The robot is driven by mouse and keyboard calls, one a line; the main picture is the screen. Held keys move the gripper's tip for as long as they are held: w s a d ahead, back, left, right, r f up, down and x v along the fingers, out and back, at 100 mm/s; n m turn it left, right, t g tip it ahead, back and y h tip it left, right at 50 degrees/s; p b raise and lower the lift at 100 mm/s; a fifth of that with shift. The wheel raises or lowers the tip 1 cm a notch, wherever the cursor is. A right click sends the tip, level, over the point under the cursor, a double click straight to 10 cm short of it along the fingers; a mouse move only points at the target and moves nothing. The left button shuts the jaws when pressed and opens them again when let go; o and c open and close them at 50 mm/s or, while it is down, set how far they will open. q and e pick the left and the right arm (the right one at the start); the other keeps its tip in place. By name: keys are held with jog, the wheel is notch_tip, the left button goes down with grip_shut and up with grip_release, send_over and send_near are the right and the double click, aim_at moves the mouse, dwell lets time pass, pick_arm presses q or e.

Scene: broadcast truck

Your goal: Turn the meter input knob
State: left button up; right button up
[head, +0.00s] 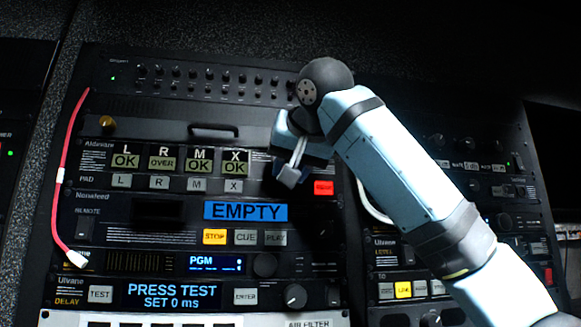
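The meter panel (245,162) in the left rack has windows labelled L, R, M and X, reading OK, OVER, OK, OK, with L, R, M, X pads below and a lit red button (324,188) at its right end. My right gripper (288,178) is in front of the right part of this panel, left of and slightly above the red button. No meter input knob shows clearly; that part of the panel is hidden by the gripper. I cannot tell whether its fingers are open, shut or touching anything. My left gripper is out of view.
A red cable (61,185) hangs down the rack's left edge. Below the meter panel are an EMPTY display (245,211), a lit STOP button (214,237), a PGM unit with a knob (265,265) and a delay unit (171,296). My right arm covers part of the right rack.

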jog(key=o, duration=0.9)
jog(key=shift+o, duration=0.2)
jog(key=shift+s, duration=0.1)
jog(key=b+v, duration=0.4)
jog(key=v, duration=1)
